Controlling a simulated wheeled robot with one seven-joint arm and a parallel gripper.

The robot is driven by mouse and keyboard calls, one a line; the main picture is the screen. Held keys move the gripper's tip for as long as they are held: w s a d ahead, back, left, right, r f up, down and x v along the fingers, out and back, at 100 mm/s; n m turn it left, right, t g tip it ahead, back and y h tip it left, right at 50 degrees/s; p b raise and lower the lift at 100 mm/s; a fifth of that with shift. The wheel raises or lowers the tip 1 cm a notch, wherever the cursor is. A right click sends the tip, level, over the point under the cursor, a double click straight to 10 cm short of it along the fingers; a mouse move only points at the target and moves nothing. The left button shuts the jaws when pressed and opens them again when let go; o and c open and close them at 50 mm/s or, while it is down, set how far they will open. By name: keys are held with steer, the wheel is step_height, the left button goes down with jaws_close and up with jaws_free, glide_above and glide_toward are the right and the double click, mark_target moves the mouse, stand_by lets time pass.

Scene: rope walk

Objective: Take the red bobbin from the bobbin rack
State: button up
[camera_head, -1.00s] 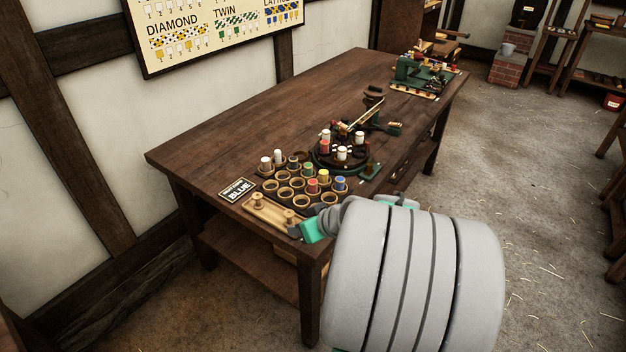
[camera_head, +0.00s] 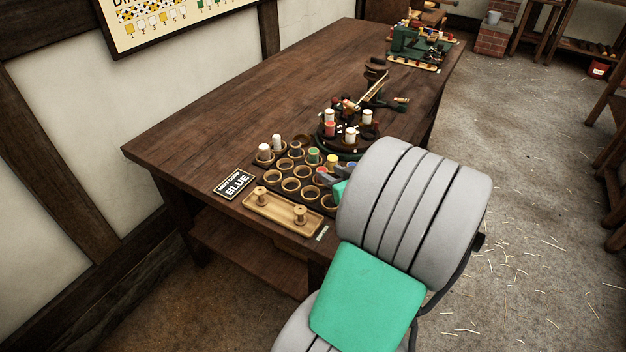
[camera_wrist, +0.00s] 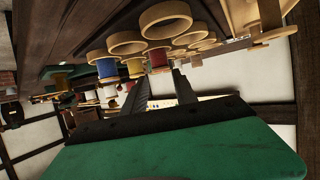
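The bobbin rack (camera_head: 265,170) stands at the near end of the table, with several round cups, some empty, others holding white, green, yellow or red bobbins. The red bobbin (camera_head: 321,174) sits in a cup on the rack's right side, partly covered by my gripper (camera_head: 330,178). In the wrist view the red bobbin (camera_wrist: 158,60) is just beyond the fingertips, in line with the gap between them. My gripper (camera_wrist: 161,76) is open and empty there. A yellow bobbin (camera_wrist: 135,67) and a blue bobbin (camera_wrist: 106,69) sit close to its left in that view.
A wooden tray (camera_head: 268,212) with two wooden bobbins lies in front of the rack, beside a sign (camera_head: 234,184) reading BLUE. A round stand (camera_head: 342,140) with white and red bobbins is behind. The table's left far part is clear.

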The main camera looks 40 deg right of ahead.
mark_target(319, 168)
steer(key=shift+w+f, duration=0.4)
steer(key=shift+f, duration=0.2)
steer(key=x, duration=0.7)
steer(key=shift+w+r, duration=0.1)
steer(key=shift+w, duration=0.25)
jaws_close()
